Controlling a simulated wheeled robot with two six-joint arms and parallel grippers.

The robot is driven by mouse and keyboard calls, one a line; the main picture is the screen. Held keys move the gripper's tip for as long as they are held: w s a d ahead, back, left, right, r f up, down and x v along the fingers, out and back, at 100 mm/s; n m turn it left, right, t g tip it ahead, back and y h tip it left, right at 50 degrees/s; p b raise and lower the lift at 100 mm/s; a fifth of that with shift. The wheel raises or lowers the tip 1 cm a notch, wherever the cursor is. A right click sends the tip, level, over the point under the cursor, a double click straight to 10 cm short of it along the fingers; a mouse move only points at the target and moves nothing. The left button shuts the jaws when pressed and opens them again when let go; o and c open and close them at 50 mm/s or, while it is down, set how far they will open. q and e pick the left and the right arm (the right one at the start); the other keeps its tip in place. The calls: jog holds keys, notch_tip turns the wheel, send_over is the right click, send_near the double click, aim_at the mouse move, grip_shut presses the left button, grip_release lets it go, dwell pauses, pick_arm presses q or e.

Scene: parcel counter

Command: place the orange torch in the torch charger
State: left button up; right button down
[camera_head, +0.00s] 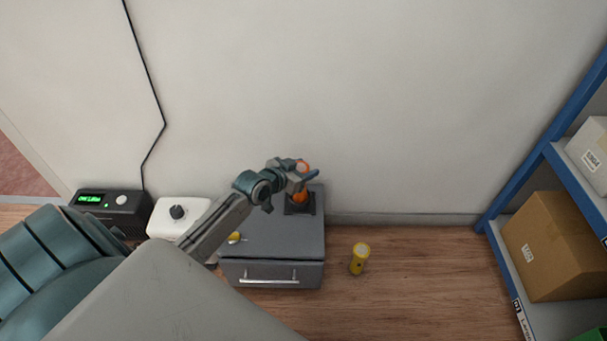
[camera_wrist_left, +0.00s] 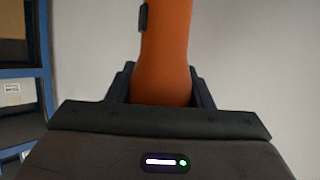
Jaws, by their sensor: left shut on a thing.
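The orange torch (camera_head: 300,195) stands about upright at the black torch charger (camera_head: 300,209), which sits on the back right of a grey drawer unit. My left gripper (camera_head: 303,176) is shut on the torch's upper part. In the left wrist view the orange body of the torch (camera_wrist_left: 165,50) rises between the two dark fingers of my left gripper (camera_wrist_left: 163,84). The torch's lower end meets the charger in the head view, but I cannot tell whether it is seated in it or just above it. My right gripper is out of view.
The grey drawer unit (camera_head: 270,262) has a small yellow thing (camera_head: 234,237) on its left. A yellow torch (camera_head: 359,259) stands to its right on the wooden surface. Blue shelving (camera_head: 538,160) holds boxes at right.

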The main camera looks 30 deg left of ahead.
pick_arm(q)
jog(key=shift+f, duration=0.45)
jog(key=shift+r, duration=0.1)
jog(key=o, duration=1.5)
